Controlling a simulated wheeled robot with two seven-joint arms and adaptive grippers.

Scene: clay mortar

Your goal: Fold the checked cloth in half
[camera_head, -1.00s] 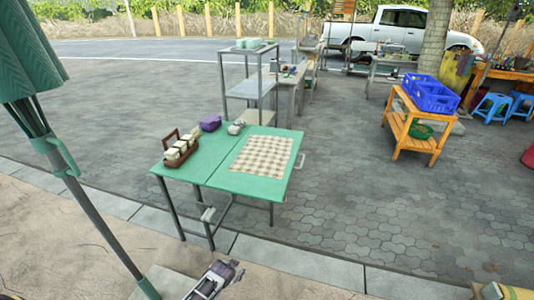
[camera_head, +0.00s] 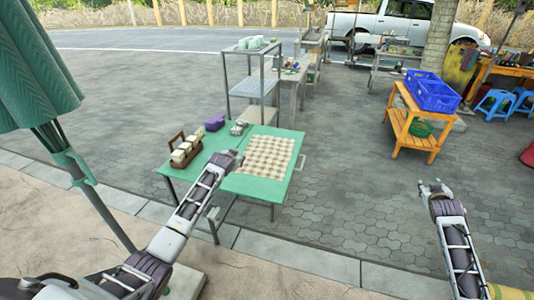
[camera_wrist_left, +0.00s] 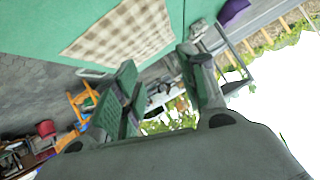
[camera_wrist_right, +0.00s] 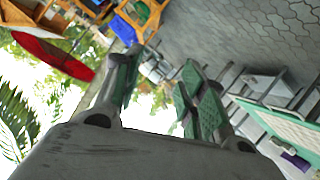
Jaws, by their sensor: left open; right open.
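The checked cloth (camera_head: 266,156), beige and brown, lies flat and spread out on the right half of the green table (camera_head: 247,187). It also shows in the left wrist view (camera_wrist_left: 124,32) and nothing covers it there. My left gripper (camera_head: 232,155) is in front of the table's middle in the head view, near the cloth's left edge; its fingers are apart and empty in the left wrist view (camera_wrist_left: 162,88). My right gripper (camera_head: 435,185) is out to the right, well away from the table, over the paving. It is open and empty in the right wrist view (camera_wrist_right: 160,85).
A brown carrier with pale blocks (camera_head: 185,150), a purple item (camera_head: 215,122) and a small grey item (camera_head: 239,127) stand along the table's left and back. A grey metal shelf (camera_head: 252,85) stands behind. A green parasol (camera_head: 35,70) hangs at left. Paving between table and right gripper is clear.

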